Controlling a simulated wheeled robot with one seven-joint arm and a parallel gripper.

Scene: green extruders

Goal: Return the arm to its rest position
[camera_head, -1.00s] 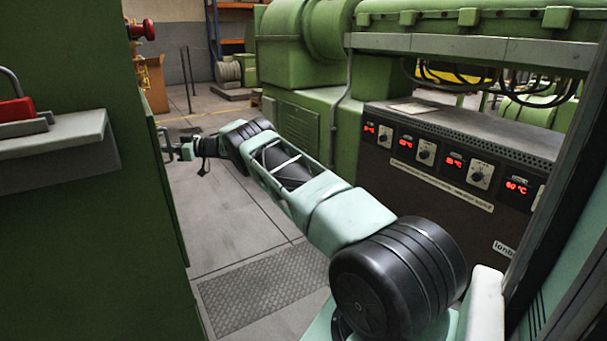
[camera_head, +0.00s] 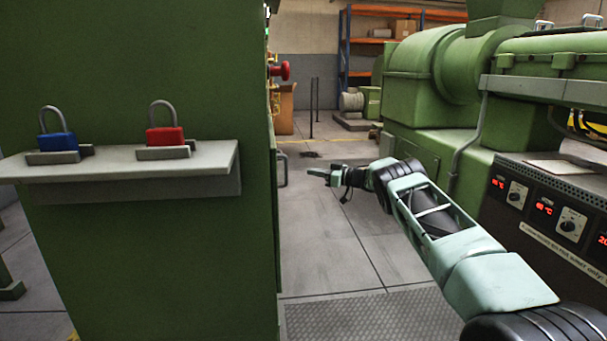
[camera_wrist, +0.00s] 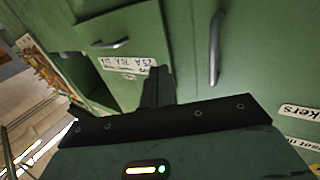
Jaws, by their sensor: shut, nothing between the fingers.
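My gripper (camera_head: 319,173) is at the end of my arm, which stretches out over the aisle floor to the right of the green cabinet. In the wrist view the fingers (camera_wrist: 157,88) are dark, together and hold nothing. They point toward green cabinet doors (camera_wrist: 185,45) with metal handles. In the head view the gripper is near the handle on the cabinet's right side, with a gap seen between them. The arm is extended, not folded.
The green cabinet (camera_head: 150,260) carries a shelf (camera_head: 205,180) with a blue padlock (camera_head: 57,137) and a red padlock (camera_head: 165,133). A green extruder (camera_head: 420,90) and its control panel (camera_head: 540,215) stand close on the right. The aisle floor (camera_head: 325,245) between them is clear.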

